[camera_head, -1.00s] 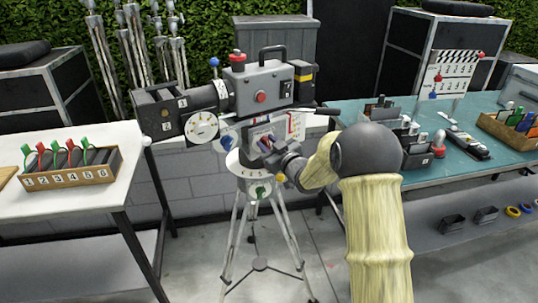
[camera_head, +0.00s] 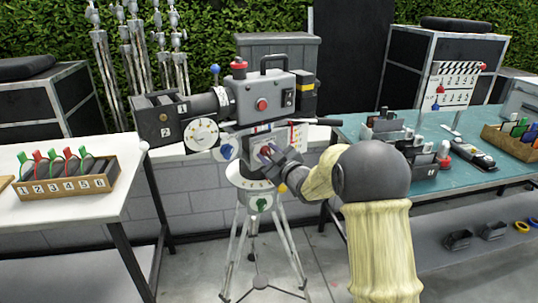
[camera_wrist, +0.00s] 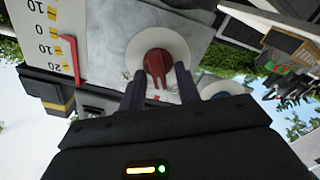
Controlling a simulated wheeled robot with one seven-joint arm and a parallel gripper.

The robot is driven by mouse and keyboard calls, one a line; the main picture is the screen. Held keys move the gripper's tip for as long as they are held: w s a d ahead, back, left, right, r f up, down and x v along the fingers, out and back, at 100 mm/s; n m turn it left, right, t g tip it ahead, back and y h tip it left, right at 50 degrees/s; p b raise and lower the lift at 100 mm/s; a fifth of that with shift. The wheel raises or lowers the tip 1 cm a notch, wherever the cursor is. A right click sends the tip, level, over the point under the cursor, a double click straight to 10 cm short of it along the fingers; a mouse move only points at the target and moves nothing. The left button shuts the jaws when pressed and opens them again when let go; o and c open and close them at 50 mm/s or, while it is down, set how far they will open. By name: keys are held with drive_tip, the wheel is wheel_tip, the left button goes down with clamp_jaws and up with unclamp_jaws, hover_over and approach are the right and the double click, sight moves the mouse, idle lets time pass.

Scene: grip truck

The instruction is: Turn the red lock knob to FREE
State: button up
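The red lock knob (camera_wrist: 157,63) shows in the wrist view on a round white disc (camera_wrist: 140,48). My gripper (camera_wrist: 160,77) has its two dark fingers at the left and right of the knob, with gaps showing between them and the knob. In the head view my gripper (camera_head: 271,158) is at the tripod head below the film camera (camera_head: 258,95), and the red knob (camera_head: 264,151) is partly hidden by it. I cannot read any FREE mark by the knob.
A blue knob (camera_head: 226,152) is just left of the red one, and a green knob (camera_head: 262,204) is below. A handle (camera_head: 322,122) sticks out right. A white table (camera_head: 60,220) stands left and a teal table (camera_head: 440,180) with gear stands right.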

drive_tip(key=shift+s, duration=0.1)
drive_tip(key=b+v, duration=0.1)
drive_tip(key=v, duration=1.6)
drive_tip(key=shift+s+d, duration=0.1)
drive_tip(key=shift+d, duration=0.1)
drive_tip(key=s+d+f+m+g+h, duration=0.4)
drive_tip(key=s+d+f+m+h, duration=0.25)
drive_tip(key=f+m+h, duration=0.2)
drive_tip(key=s+d+f+m+g+h, duration=0.1)
drive_tip(key=s+f+m+g, duration=0.2)
drive_tip(key=s, duration=0.5)
drive_tip(key=s+d+f+m+g+h, duration=0.1)
drive_tip(key=s+f+g, duration=0.2)
drive_tip(key=s+g, duration=0.3)
wheel_tip(320, 180, up, 21)
drive_tip(key=s+p, duration=0.2)
drive_tip(key=p, duration=1.9)
drive_tip(key=shift+r+t, duration=0.15)
drive_tip(key=shift+t, duration=0.15)
